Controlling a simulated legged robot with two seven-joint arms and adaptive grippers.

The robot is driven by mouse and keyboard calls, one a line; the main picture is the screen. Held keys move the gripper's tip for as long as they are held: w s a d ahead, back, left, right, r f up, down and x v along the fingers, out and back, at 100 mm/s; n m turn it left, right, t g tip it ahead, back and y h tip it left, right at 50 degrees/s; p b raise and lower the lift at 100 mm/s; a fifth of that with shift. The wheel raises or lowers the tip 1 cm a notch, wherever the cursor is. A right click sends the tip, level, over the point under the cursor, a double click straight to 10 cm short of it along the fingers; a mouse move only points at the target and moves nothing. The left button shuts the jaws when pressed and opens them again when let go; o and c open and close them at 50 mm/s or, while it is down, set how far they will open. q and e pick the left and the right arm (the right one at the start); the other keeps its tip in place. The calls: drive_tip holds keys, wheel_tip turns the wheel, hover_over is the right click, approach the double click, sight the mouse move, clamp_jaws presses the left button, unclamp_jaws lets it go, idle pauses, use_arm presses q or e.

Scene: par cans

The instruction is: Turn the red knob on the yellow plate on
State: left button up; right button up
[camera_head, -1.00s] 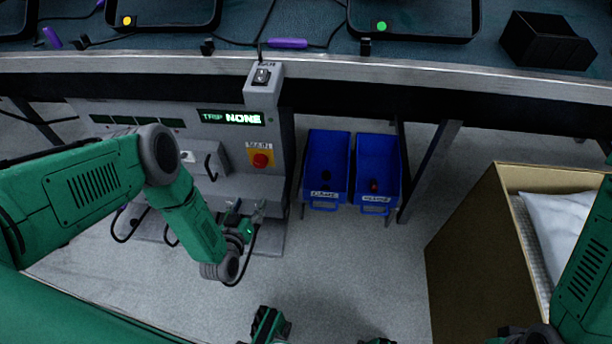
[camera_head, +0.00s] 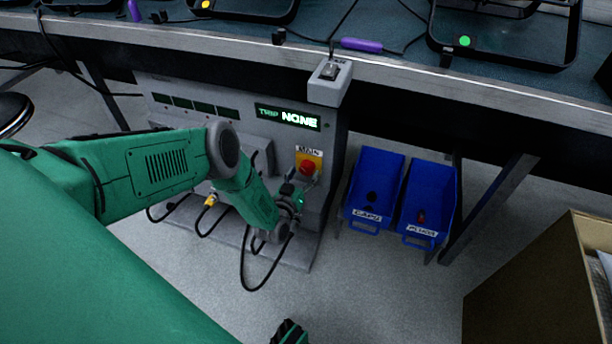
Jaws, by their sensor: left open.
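The red knob (camera_head: 306,168) sits on the yellow plate (camera_head: 317,158) on the front of the grey cabinet, under a label that seems to read MAIN. My left gripper (camera_head: 302,190) is open, just below and in front of the knob, and overlaps the plate's lower part. I cannot tell whether its fingers touch the knob. The display (camera_head: 288,117) above the plate reads "TRIP NONE". Of my right arm, only a small dark and green part shows at the bottom edge; I cannot make out its jaws.
Two blue bins, one labelled CAPS (camera_head: 372,190) and one beside it (camera_head: 428,205), hang right of the cabinet. A grey switch box (camera_head: 329,82) stands above the cabinet at the bench edge. A cardboard box (camera_head: 545,285) stands at lower right. Black cables hang below my left gripper.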

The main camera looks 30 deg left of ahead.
use_arm(q)
drive_tip(key=shift+w+a, duration=0.15)
drive_tip(key=shift+w, duration=0.6)
drive_tip(key=c, duration=1.2)
drive_tip(key=shift+o, duration=0.2)
